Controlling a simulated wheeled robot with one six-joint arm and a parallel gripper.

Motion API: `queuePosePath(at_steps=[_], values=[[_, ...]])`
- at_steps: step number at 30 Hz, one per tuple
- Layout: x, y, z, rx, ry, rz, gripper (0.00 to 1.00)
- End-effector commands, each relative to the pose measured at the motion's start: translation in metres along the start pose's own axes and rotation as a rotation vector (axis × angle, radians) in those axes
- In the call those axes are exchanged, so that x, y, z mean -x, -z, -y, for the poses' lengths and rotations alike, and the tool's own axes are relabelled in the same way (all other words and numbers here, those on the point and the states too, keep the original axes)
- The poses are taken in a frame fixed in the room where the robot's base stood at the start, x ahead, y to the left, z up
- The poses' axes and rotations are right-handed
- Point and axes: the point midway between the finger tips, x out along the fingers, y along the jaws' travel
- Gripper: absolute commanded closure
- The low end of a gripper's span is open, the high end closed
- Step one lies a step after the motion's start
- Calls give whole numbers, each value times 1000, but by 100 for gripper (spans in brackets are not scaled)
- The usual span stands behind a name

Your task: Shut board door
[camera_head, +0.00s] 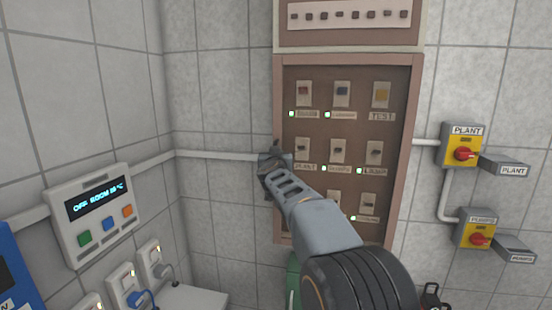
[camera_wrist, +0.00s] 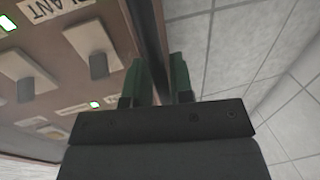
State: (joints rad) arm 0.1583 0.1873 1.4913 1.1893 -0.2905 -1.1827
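The brown board (camera_head: 317,128) hangs on the tiled wall, with several labelled switches and lamps on its face. It also shows, upside down, at the left of the wrist view (camera_wrist: 35,80). I cannot make out a separate door leaf in the head view. My gripper (camera_head: 272,158) is at the board's left edge, about half way up. In the wrist view the green fingers of my gripper (camera_wrist: 167,80) stand on either side of a dark upright bar (camera_wrist: 152,35). Whether they press on it is unclear. My arm hides the board's lower middle.
Yellow and grey switch boxes (camera_head: 463,144) with red knobs are on the wall to the right, with tags sticking out. A thermostat (camera_head: 95,212) and sockets (camera_head: 125,284) are on the left wall. A pipe (camera_head: 220,155) runs to the board's left side.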

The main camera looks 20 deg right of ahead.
Motion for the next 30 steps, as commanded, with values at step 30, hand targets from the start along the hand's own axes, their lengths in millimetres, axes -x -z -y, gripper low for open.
queuePosePath(at_steps=[30], values=[[134, 0, -1, -1, -1, 0, 78]])
